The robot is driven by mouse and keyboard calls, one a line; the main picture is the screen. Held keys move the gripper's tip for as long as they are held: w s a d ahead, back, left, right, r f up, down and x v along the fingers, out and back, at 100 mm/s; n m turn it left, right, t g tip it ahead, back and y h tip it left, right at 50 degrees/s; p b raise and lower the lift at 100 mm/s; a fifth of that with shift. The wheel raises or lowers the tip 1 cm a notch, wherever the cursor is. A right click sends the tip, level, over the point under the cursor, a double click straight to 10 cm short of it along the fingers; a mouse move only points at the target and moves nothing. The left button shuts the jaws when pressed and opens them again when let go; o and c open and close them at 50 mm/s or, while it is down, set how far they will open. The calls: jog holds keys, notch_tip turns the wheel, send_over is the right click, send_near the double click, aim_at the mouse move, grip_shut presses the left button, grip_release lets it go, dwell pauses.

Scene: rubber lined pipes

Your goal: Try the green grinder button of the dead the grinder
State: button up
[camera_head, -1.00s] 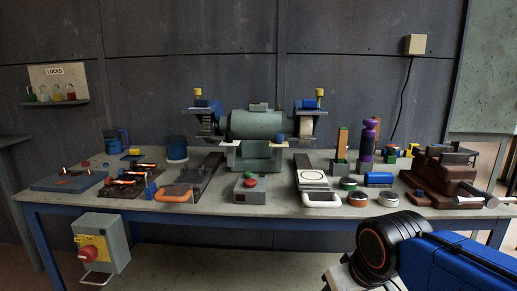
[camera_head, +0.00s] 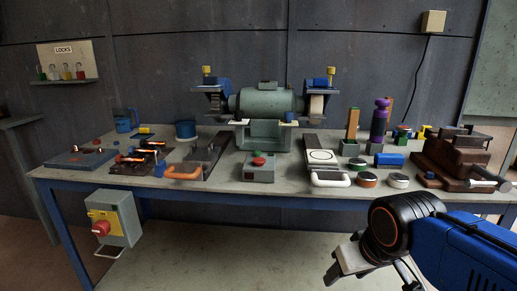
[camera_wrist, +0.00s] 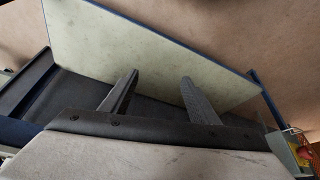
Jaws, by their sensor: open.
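The grinder (camera_head: 270,104) is a grey-green bench machine with a wheel at each end, standing at the back middle of the bench in the head view. In front of it is a small grey button box (camera_head: 258,174). A red button (camera_head: 258,153) and a green button (camera_head: 257,162) sit close together on its top. My gripper (camera_head: 338,272) is low at the right, in front of the bench and well apart from the box. In the wrist view my gripper (camera_wrist: 160,92) has its two fingers spread with nothing between them. The buttons are not recognisable there.
A grey switch box (camera_head: 118,218) with a red knob on yellow hangs at the bench's front left. Orange-handled (camera_head: 183,173) and white-handled (camera_head: 331,180) plates flank the button box. Padlocks (camera_head: 62,72) hang on the wall. A brown vise-like block (camera_head: 453,160) stands right.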

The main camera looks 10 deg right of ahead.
jog(key=shift+c, duration=0.2)
grip_shut()
dwell(1.7)
